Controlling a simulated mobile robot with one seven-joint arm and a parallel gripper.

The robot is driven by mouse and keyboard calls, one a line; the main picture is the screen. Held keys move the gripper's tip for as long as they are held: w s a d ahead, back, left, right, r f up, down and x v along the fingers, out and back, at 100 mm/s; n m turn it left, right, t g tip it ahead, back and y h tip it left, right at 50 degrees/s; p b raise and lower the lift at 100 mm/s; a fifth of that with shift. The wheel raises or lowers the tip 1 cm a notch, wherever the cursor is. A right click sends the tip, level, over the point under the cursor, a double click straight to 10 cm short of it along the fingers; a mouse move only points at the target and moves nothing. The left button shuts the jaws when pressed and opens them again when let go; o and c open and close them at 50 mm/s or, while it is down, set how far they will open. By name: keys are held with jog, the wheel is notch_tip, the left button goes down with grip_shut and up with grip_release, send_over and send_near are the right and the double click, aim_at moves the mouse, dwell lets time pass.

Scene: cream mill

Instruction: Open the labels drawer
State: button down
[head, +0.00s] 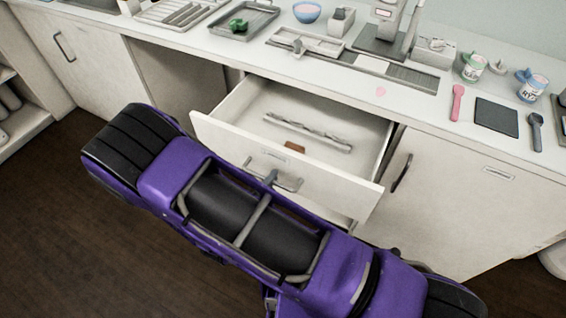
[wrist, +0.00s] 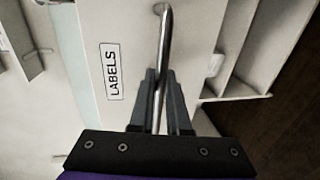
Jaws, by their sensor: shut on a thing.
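The labels drawer (head: 365,188) is pulled well out of the counter in the head view. Its inside shows, with a long pale divider or strip and a small brown piece in it. The wrist view shows the drawer front (wrist: 105,25) with a "LABELS" tag (wrist: 113,72) and a metal bar handle (wrist: 166,38). My gripper (wrist: 160,80) is shut on the handle, one finger on each side of the bar. In the head view my purple arm hides part of the drawer front and handle.
A cabinet door with a dark handle (head: 402,173) is right of the drawer. Another door (head: 75,65) is at the left. The counter top holds a green thing in a tray (head: 238,25), a pink spoon (head: 457,102) and a dark square mat (head: 496,117). Dark floor is open at the lower left.

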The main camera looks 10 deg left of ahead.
jog(key=f+b+v, duration=0.1)
jog(key=v, duration=0.5)
jog(key=shift+s, duration=0.35)
jog(key=shift+a+f, duration=0.1)
jog(key=shift+f, duration=0.05)
jog(key=c, duration=0.9)
grip_release()
jog(key=v, duration=1.7)
jog(key=shift+s+b, duration=0.25)
jog(key=shift+b, duration=0.2)
jog(key=shift+w, duration=0.1)
